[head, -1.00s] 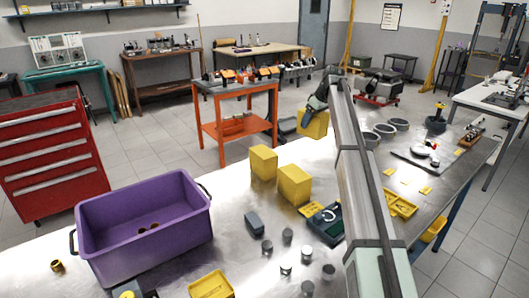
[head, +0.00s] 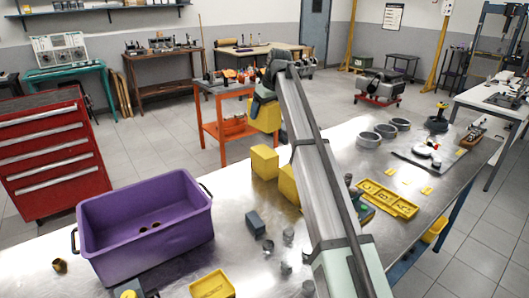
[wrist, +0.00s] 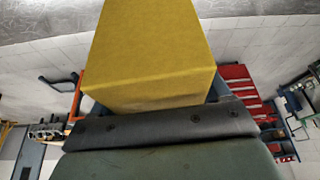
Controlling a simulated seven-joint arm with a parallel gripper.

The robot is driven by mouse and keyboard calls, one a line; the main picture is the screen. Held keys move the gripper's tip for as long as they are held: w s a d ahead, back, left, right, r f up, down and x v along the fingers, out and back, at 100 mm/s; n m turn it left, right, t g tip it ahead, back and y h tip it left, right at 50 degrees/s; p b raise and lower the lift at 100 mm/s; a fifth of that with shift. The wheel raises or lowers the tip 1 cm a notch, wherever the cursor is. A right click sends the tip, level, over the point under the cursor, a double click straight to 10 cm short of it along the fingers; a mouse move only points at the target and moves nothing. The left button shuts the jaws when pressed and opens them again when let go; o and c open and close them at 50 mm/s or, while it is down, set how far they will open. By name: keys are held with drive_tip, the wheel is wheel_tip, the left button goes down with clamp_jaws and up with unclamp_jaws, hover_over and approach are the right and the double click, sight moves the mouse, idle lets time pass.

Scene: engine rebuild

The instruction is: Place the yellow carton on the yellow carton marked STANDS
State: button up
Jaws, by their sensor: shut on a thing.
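My gripper (head: 264,100) is shut on a yellow carton (head: 266,117) and holds it in the air beyond the far side of the steel table. In the wrist view this carton (wrist: 152,50) fills the upper middle, above the dark gripper pad. Two more yellow cartons stand on the table: one (head: 264,161) nearly below the held carton and nearer to the camera, the other (head: 288,184) to its right, partly hidden by my arm. No STANDS marking is readable on any carton.
A purple crate (head: 145,238) stands at the left of the table (head: 228,200). A grey-blue block (head: 255,222), several small metal cylinders and yellow trays (head: 388,198) lie around my arm. An orange cart (head: 210,128) stands behind the table.

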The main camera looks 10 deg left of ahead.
sight(273, 104)
drive_tip(key=shift+d+m, duration=0.1)
drive_tip(key=shift+m, duration=0.4)
drive_tip(key=shift+f, duration=0.2)
wheel_tip(273, 104, down, 10)
drive_tip(key=shift+r, duration=0.15)
drive_tip(key=o, duration=1.3)
drive_tip(key=v, duration=1.2)
drive_tip(key=shift+s, duration=0.15)
